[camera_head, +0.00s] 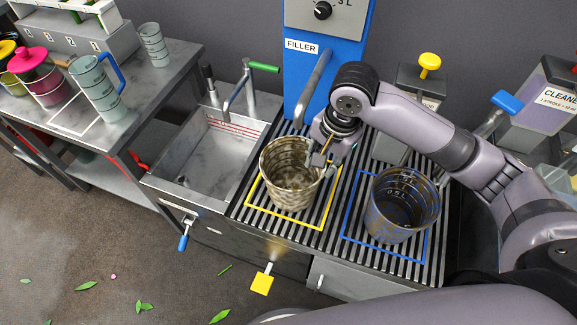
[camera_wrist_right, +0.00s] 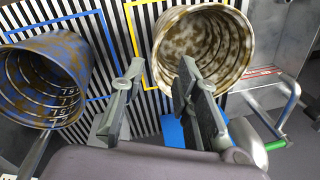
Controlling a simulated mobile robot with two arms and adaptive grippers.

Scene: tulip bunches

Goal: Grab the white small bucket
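The white small bucket (camera_head: 290,188), stained brown, stands upright on the slatted grate inside a yellow outline, under the filler spout. It also shows in the right wrist view (camera_wrist_right: 203,45), with its mouth facing the camera. My right gripper (camera_head: 322,172) is at the bucket's right rim. In the right wrist view my right gripper (camera_wrist_right: 157,92) has its fingers apart with nothing held between them. One finger overlaps the bucket's rim; I cannot tell whether it touches. My left gripper is not in view.
A blue stained bucket (camera_head: 400,208) stands in a blue outline to the right on the grate (camera_head: 335,235). The blue filler (camera_head: 325,70) and its spout rise behind. A metal sink (camera_head: 215,150) is at left, a cleaner tank (camera_head: 545,98) at right.

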